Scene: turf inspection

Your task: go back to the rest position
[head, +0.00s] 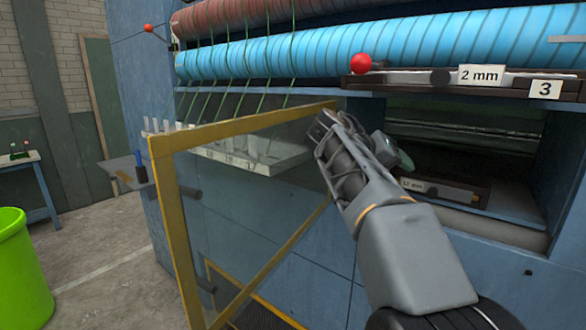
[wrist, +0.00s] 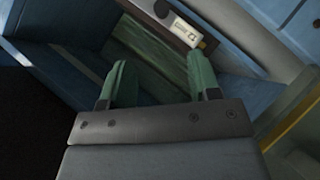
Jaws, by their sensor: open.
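My gripper (wrist: 162,76) shows in the wrist view with its two green fingers spread apart and nothing between them. It points toward a recess in the blue machine (wrist: 50,75). In the head view my arm reaches up from the lower right, and one green finger (head: 405,161) shows beside the recess opening. My gripper is partly hidden there behind my own wrist. A dark bar (head: 450,188) with a small white label lies in the recess. The label (wrist: 182,33) also shows beyond the fingers in the wrist view, apart from them.
A yellow-framed clear guard (head: 162,220) stands open left of my arm. Above, a dark rail (head: 420,82) carries a "2 mm" label (head: 481,75) and a red ball (head: 361,64). A green bin (head: 22,270) stands left; floor there is clear.

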